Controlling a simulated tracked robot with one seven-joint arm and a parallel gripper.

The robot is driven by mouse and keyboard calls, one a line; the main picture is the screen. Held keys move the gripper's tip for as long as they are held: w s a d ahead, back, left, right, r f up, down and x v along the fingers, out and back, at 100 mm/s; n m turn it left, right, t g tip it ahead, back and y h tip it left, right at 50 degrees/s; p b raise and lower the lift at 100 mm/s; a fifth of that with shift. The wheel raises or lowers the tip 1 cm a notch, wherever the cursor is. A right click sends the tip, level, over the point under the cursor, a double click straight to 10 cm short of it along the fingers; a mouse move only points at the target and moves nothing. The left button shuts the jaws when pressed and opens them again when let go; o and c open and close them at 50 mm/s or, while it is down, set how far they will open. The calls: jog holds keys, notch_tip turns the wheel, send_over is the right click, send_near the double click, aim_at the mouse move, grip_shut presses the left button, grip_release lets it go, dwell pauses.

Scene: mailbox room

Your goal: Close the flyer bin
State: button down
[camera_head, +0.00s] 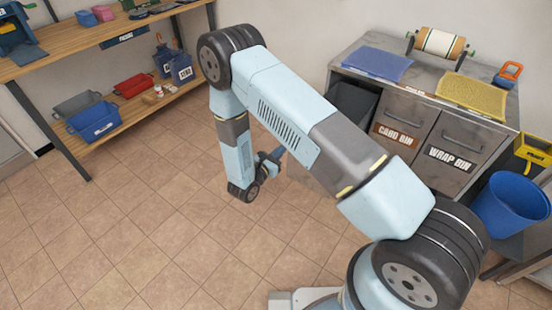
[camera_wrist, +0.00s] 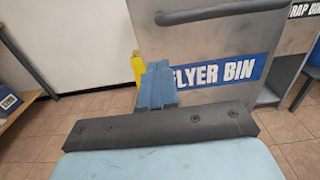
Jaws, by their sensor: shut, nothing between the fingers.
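The flyer bin (camera_head: 352,103) stands out from the left end of the metal cabinet, its dark inside showing from above. My arm hides most of its front in the head view. In the wrist view the bin's grey front (camera_wrist: 190,38) fills the middle, with a handle bar along the top and a blue FLYER BIN label (camera_wrist: 225,72). My gripper (camera_head: 270,160) is low, to the left of the bin front. In the wrist view its blue fingers (camera_wrist: 158,78) are shut and empty, overlapping the label's left end. I cannot tell whether they touch the front.
The card bin (camera_head: 401,138) and wrap bin (camera_head: 455,155) sit flush in the cabinet (camera_head: 420,83). A blue bucket (camera_head: 510,205) stands at the right. A wooden shelf unit (camera_head: 90,45) with small bins is at the left. The tiled floor between is clear.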

jog(key=x, duration=0.7)
